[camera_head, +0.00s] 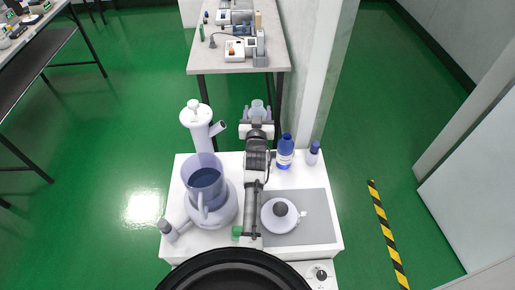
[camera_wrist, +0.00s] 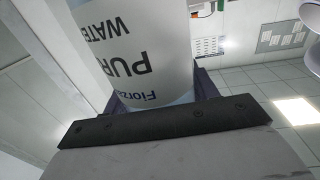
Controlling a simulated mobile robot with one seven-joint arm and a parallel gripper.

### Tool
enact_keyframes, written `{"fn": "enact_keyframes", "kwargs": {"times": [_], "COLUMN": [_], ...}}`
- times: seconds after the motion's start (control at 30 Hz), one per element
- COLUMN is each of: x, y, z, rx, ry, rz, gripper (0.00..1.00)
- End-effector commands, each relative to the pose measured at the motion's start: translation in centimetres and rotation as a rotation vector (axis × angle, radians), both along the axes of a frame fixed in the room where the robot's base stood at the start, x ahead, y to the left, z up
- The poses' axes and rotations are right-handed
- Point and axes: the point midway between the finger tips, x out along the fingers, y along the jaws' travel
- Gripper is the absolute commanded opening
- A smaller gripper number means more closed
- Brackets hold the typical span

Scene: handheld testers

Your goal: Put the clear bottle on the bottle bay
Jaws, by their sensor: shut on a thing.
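My gripper (camera_head: 257,113) is at the far edge of the white bench top, shut on the clear bottle (camera_head: 258,105). In the wrist view the bottle (camera_wrist: 140,50) fills the space between the fingers, and its label with "PURE WATER" lettering appears upside down. Its cap and base are not clear in either view. I cannot tell which surface is the bottle bay.
The white bench top (camera_head: 325,232) carries a blue bottle (camera_head: 285,152), a small blue-capped bottle (camera_head: 313,153), a large jug (camera_head: 205,182) and a round white item (camera_head: 279,213) on a grey mat (camera_head: 312,228). A far table (camera_head: 213,66) holds several devices. A pillar (camera_head: 322,75) stands right.

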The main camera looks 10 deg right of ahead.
Motion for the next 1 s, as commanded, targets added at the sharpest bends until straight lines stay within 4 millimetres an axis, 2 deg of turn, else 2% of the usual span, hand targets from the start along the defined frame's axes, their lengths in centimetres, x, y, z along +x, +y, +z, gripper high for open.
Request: {"fn": "enact_keyframes", "kwargs": {"times": [0.23, 0.4, 0.5, 0.67, 0.9, 1.0], "x": [0.0, 0.0, 0.0, 0.1, 0.0, 0.1], "y": [-0.2, -0.2, -0.2, -0.1, -0.2, -0.1], "z": [-7.1, -11.0, -12.2, -12.9, -15.8, -16.5], "rx": [0.001, -0.001, 0.0, 0.0, -0.001, -0.001], "ry": [0.0, -0.003, -0.004, -0.005, -0.004, -0.004], "rz": [-0.003, -0.004, -0.004, -0.001, -0.003, -0.002], "gripper": [0.2, 0.2, 0.2, 0.2, 0.2, 0.2]}}
